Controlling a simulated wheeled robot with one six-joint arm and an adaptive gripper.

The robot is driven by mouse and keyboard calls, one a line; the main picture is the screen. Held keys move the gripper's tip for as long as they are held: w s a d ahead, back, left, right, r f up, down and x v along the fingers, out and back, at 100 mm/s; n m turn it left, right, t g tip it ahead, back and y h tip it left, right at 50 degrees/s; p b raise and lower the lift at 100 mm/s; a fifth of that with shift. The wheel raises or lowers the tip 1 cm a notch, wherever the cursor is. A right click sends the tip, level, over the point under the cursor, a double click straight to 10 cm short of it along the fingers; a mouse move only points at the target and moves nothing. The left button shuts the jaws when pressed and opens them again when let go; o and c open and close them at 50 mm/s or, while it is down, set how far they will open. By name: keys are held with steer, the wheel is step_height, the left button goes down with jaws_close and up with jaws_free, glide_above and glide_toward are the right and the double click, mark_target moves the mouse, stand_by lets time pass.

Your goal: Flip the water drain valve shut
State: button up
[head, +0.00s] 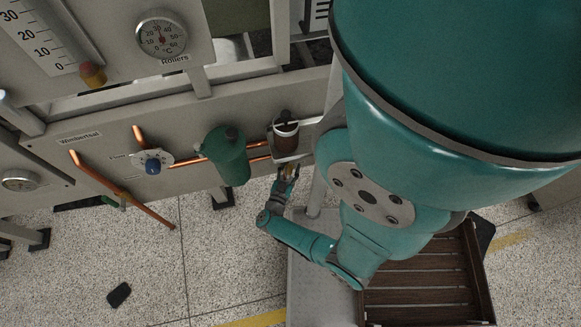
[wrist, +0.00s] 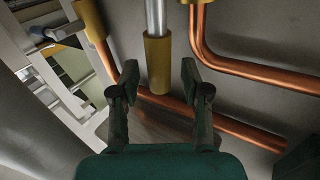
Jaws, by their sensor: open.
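My gripper (head: 287,172) is open, just below the small brown-and-white cup-like unit (head: 286,137) on the machine's front panel. In the wrist view its fingers (wrist: 160,78) are spread, with a brass fitting (wrist: 158,63) on a grey rod showing between them. I cannot tell whether the fitting is between the fingers or beyond them. No finger visibly touches it. I cannot tell for sure which part is the water drain valve. A small green handle (head: 113,203) sits on the copper pipe at the left, far from my gripper.
A green canister (head: 228,155) hangs left of my gripper. Copper pipe (wrist: 240,72) bends close on the right in the wrist view. A blue knob (head: 152,167) is on the panel (head: 75,123). A wooden slatted crate (head: 425,270) stands at lower right.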

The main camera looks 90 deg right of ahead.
steer(key=shift+d, duration=0.1)
jaws_close()
steer(key=shift+s, duration=0.1)
stand_by(0.3)
